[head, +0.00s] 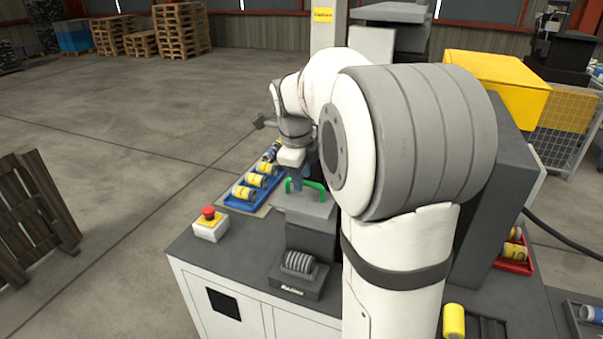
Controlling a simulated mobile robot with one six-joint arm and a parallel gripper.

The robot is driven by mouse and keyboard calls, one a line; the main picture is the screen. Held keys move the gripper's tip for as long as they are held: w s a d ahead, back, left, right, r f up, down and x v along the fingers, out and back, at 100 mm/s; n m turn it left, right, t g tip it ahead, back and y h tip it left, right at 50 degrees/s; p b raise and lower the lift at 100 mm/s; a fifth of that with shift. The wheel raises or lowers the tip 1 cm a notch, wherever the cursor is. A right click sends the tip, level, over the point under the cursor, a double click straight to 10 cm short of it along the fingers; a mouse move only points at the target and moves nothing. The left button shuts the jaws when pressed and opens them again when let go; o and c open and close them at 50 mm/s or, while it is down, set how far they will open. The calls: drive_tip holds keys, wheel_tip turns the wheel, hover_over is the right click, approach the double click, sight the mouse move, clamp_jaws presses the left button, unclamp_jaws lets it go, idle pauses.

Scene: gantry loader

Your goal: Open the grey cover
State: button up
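The grey cover (304,206) sits on top of a dark grey block at the left part of the dark worktop. It looks closed and level. A green handle (317,187) stands on top of it. My gripper (297,182) points down at the handle's left part, with the fingers at or very near it. The fingers are small here and partly overlap the handle, so I cannot tell whether they are shut on it. My own arm hides the area right of the cover.
A blue tray (238,204) with several yellow-labelled cans lies left of the cover. A red emergency button (208,212) on a box stands at the worktop's left edge. A small dark holder with a ribbed part (299,262) stands in front. A red tray (519,267) is at the right.

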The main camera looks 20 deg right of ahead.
drive_tip(key=shift+f, duration=0.15)
drive_tip(key=shift+c, duration=0.4)
clamp_jaws()
